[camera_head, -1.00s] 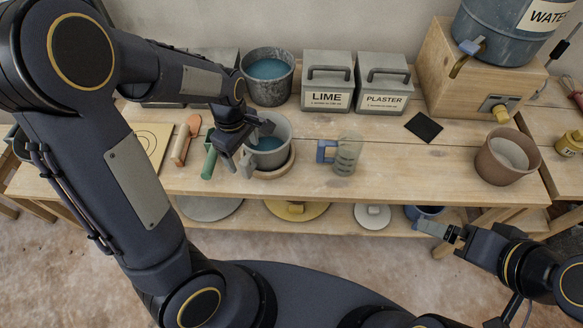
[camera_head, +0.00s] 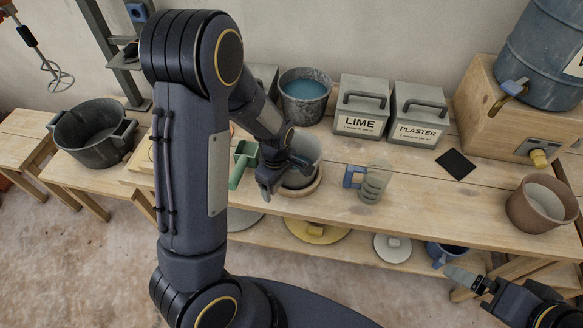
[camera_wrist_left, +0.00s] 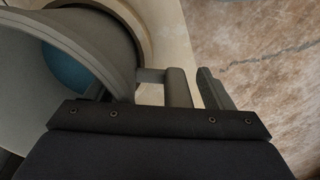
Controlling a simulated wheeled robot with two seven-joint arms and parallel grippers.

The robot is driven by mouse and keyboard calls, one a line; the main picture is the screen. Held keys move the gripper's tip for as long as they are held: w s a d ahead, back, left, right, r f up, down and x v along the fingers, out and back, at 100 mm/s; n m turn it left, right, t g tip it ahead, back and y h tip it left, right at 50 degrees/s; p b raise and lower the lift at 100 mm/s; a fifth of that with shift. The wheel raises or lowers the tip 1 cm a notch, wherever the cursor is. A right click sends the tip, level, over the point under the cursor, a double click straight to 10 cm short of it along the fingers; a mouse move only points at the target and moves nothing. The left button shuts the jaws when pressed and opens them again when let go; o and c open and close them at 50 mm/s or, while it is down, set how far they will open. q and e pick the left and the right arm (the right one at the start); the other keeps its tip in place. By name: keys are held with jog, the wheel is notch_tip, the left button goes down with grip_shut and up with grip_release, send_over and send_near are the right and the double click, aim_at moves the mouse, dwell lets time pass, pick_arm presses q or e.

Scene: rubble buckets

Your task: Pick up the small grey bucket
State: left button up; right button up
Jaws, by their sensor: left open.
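The small grey bucket (camera_head: 308,150) stands on a round wooden board (camera_head: 312,190) on the bench, partly behind my left gripper. It fills the left of the left wrist view (camera_wrist_left: 108,35), with blue inside it. My left gripper (camera_head: 271,187) is at the bucket's near left side, jaws open. In the left wrist view, a grey handle (camera_wrist_left: 178,88) sticks out from the bucket, beside the right finger of my left gripper (camera_wrist_left: 160,92). The other finger is hard to make out. My right gripper (camera_head: 465,279) is low at the right, away from the bucket; its jaw state is unclear.
A green scoop (camera_head: 241,163) lies close left of my left gripper. A clear jug (camera_head: 374,184) stands to the bucket's right. A larger bucket (camera_head: 304,112) and the LIME (camera_head: 360,108) and PLASTER (camera_head: 418,115) boxes are behind.

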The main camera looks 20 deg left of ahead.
pick_arm(q)
jog(key=shift+c, duration=0.3)
jog(key=c, duration=1.2)
jog(key=shift+o, duration=0.2)
jog(key=shift+r, duration=0.1)
